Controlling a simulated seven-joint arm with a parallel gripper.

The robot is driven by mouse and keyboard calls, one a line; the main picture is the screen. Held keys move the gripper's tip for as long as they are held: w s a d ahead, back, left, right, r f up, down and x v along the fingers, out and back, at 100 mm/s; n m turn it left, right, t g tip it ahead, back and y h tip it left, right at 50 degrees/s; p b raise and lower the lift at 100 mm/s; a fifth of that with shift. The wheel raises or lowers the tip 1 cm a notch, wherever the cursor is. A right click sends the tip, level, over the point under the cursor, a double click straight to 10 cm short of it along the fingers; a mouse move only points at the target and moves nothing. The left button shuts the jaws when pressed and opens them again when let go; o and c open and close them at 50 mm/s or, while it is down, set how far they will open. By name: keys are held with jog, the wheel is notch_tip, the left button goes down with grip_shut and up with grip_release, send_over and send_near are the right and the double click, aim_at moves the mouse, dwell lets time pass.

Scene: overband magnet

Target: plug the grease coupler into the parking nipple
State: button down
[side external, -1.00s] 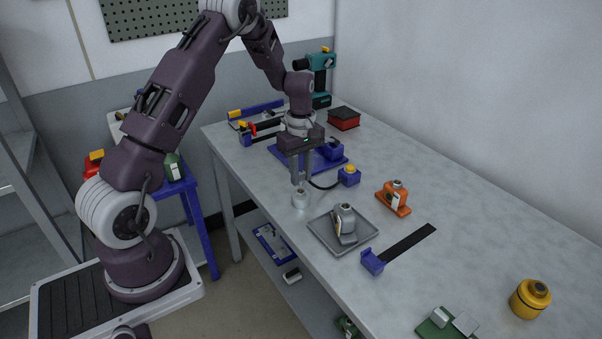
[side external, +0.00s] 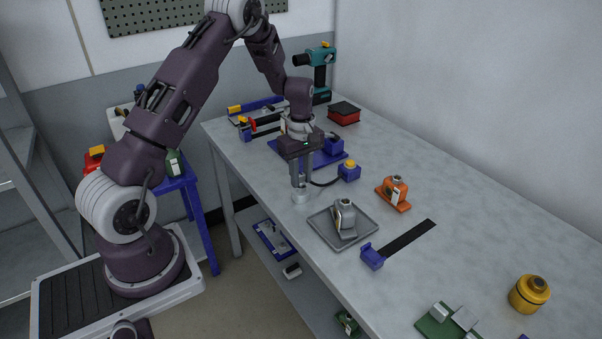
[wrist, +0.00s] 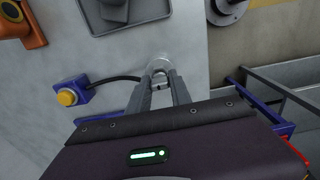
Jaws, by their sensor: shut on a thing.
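My gripper (side external: 301,186) points down at the near-left edge of the bench, with its fingers close together. It is shut on a small part, taken to be the grease coupler (wrist: 160,73), mostly hidden between the fingertips in the wrist view. A pale round metal fitting (side external: 300,197), apparently the parking nipple, stands on the bench directly below the fingertips; its pale top also shows in the wrist view (wrist: 163,62). A black hose (wrist: 117,78) runs to the fingertips from a blue box with a yellow button (side external: 349,171). I cannot tell whether coupler and nipple are joined.
A grey tray (side external: 318,226) with a grey block (side external: 345,218) lies close to the right of the gripper. An orange block (side external: 394,192) stands farther right. A blue plate (side external: 325,159) with a blue block lies behind. The bench beyond the orange block is mostly clear.

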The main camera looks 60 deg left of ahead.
jog(key=shift+f, duration=0.15)
jog(key=c, duration=1.1)
grip_release()
notch_tip(320, 180, up, 7)
jog(key=shift+f, duration=0.1)
jog(key=shift+r, duration=0.2)
